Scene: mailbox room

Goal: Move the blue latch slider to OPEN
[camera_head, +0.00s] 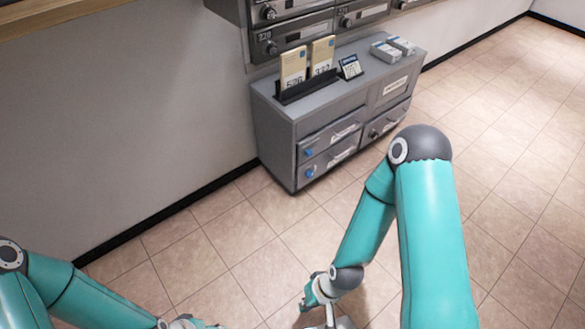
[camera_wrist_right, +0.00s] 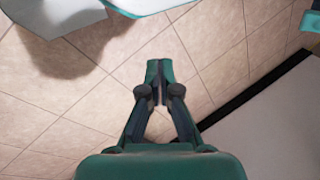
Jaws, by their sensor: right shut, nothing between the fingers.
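Two small blue parts show on the left-hand drawer fronts of the grey cabinet (camera_head: 268,125) in the head view: an upper one (camera_head: 308,152) and a lower one (camera_head: 309,172). They are too small to tell which is the latch slider or how it is set. My right gripper (camera_wrist_right: 158,70) is shut and empty in the right wrist view, with bare floor tiles behind its fingertips. In the head view its wrist is low at the bottom edge, well apart from the cabinet. My left wrist (camera_head: 185,323) is cut off by the bottom edge, so its fingers are hidden.
On the cabinet top stand a black rack (camera_head: 305,87) with yellowish cards, a small dark sign (camera_head: 350,67) and grey-white boxes (camera_head: 392,48). Grey mailboxes (camera_head: 290,35) hang above. The tiled floor (camera_head: 240,250) before the cabinet is clear.

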